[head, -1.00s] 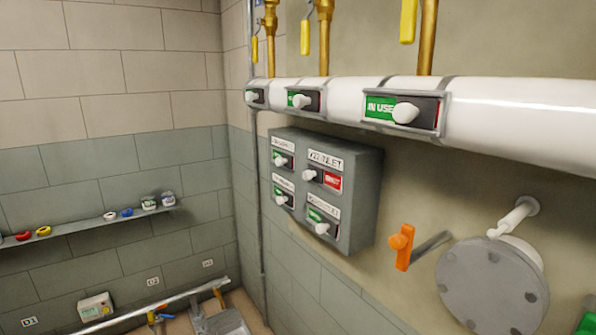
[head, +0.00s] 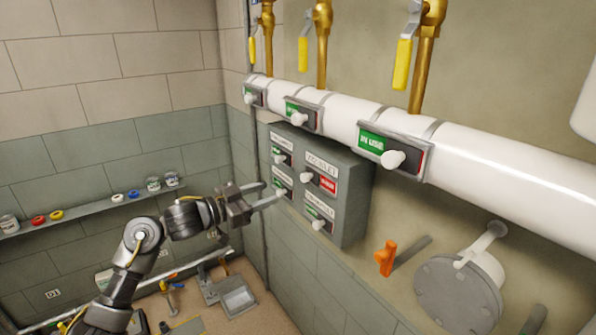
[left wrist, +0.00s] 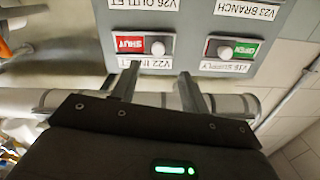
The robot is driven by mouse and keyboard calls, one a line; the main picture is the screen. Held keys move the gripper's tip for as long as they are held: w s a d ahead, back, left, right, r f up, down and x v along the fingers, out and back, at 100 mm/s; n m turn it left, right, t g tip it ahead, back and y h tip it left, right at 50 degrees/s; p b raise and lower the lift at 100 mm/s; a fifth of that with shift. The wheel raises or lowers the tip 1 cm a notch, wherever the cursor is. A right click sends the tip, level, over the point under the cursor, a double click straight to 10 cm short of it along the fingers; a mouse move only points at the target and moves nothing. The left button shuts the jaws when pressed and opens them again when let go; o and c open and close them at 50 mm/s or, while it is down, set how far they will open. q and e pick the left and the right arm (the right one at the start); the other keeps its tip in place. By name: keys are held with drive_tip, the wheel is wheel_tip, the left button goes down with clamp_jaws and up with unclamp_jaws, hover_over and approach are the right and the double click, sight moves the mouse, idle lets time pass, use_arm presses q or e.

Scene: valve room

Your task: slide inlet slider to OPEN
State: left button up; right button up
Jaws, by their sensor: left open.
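The inlet slider sits in the upper right of the grey panel box (head: 352,205), under a label ending in "INLET". Its white knob (head: 306,178) is at the left end of its slot, with red "SHUT" (head: 328,184) showing to the right. In the upside-down left wrist view the knob (left wrist: 158,48) appears right of the red plate (left wrist: 129,43). My left gripper (head: 275,194) is open and empty in front of the panel. In the left wrist view its fingertips (left wrist: 160,74) lie on either side below the knob, apparently short of it. My right gripper is out of view.
Other sliders surround it on the box, including the supply slider (left wrist: 236,48) showing green "OPEN". A white pipe (head: 480,165) with more sliders runs above. An orange handle (head: 386,258) and a round flange (head: 455,295) are to the lower right. A shelf (head: 90,208) is left.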

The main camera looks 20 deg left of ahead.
sight(302, 179)
use_arm(q)
drive_tip(key=p+x, duration=0.1)
drive_tip(key=x, duration=0.2)
drive_tip(key=p+x, duration=0.1)
drive_tip(key=x, duration=0.2)
drive_tip(key=r+p+x, duration=0.1)
drive_tip(key=x, duration=0.2)
drive_tip(key=shift+w+d, duration=0.15)
drive_tip(key=shift+d, duration=0.2)
drive_tip(key=shift+w+d+f+p, duration=0.1)
drive_tip(key=shift+w+d+p, duration=0.25)
drive_tip(key=shift+w, duration=0.1)
clamp_jaws()
